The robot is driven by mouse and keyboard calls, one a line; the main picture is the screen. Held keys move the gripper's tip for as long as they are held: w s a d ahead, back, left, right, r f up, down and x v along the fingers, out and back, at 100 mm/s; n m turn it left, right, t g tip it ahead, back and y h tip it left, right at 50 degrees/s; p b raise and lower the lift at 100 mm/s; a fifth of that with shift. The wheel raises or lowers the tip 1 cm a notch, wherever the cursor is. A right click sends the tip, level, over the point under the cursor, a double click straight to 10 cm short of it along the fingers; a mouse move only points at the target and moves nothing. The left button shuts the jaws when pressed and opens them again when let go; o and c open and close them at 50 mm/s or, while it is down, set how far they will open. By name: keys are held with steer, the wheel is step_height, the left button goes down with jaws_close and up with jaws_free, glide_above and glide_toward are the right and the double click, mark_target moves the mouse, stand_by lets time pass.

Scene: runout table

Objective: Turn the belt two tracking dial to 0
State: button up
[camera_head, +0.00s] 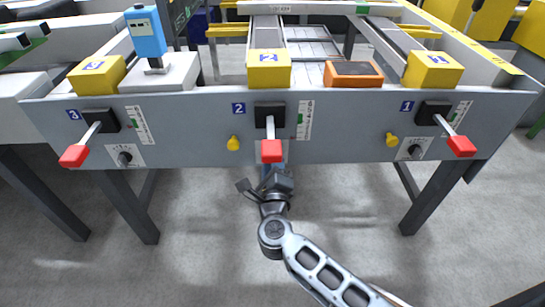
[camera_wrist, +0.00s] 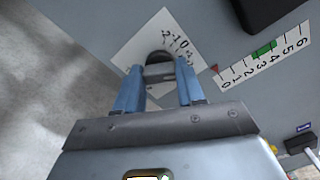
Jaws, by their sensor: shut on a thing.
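The belt two tracking dial (camera_wrist: 160,58) is a dark round knob on a white plate (camera_wrist: 140,38) with numerals, of which 2, 1 and 0 show beside it in the wrist view. My gripper (camera_wrist: 160,74) has its two blue fingers on either side of the knob and is shut on it. Which number the dial points at cannot be told, as the fingers and knob hide part of the plate. In the head view my gripper (camera_head: 275,178) is at the lower panel edge under the number 2 label (camera_head: 239,108), and the dial is hidden there.
A red-handled lever (camera_head: 271,150) hangs just above my gripper. A vertical scale with a green band (camera_head: 305,118) stands beside it; it also shows in the wrist view (camera_wrist: 264,56). A yellow knob (camera_head: 233,143) is to the left. The floor below is open between table legs.

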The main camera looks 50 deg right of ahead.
steer(key=shift+n+p, duration=2.9)
steer(key=shift+p, duration=0.35)
steer(key=o, duration=1)
steer(key=shift+o, duration=0.2)
steer(key=v, duration=0.7)
steer(key=shift+s+a+p, duration=0.25)
steer(key=shift+a+p, duration=0.1)
steer(key=shift+p, duration=0.05)
